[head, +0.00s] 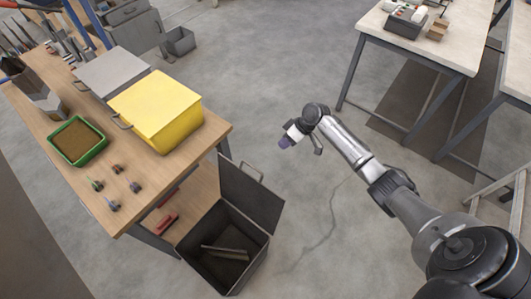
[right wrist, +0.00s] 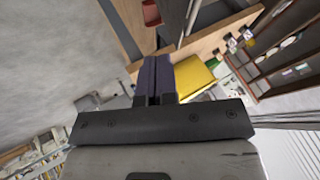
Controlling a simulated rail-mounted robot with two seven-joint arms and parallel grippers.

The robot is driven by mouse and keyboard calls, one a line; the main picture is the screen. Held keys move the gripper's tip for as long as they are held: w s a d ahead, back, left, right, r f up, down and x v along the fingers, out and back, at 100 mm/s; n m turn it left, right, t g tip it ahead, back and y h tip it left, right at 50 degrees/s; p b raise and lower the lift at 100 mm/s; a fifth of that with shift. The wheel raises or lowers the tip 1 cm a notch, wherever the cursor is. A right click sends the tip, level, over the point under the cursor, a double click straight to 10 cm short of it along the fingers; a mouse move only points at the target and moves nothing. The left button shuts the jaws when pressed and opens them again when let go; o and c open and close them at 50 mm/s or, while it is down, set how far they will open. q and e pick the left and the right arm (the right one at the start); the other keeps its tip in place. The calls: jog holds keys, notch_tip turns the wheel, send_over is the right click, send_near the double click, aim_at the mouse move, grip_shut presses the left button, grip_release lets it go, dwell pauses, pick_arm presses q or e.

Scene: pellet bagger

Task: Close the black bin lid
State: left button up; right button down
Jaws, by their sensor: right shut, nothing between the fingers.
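The black bin (head: 188,262) stands on the floor at the right end of the wooden bench in the head view. Its black lid (head: 251,196) is open and stands up steeply at the bin's far side, with a metal handle (head: 252,169) on its upper edge. A greyish bar lies inside the bin. My right gripper (head: 284,143) is beyond the lid and to its right, apart from it. In the right wrist view its purple fingers (right wrist: 158,78) are shut with nothing between them. My left gripper is not in view.
The wooden bench (head: 140,203) holds a yellow-lidded bin (head: 157,104), a grey-lidded bin (head: 110,70), a green tray (head: 101,153) and small parts. A red object (head: 165,224) lies on its lower shelf. Pale tables (head: 453,50) stand at right. Open floor lies between.

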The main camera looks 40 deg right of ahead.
jog(key=w+a+f, duration=0.2)
jog(key=a+f, duration=0.5)
jog(key=a, duration=0.2)
jog(key=shift+w+f, duration=0.2)
dwell(0.3)
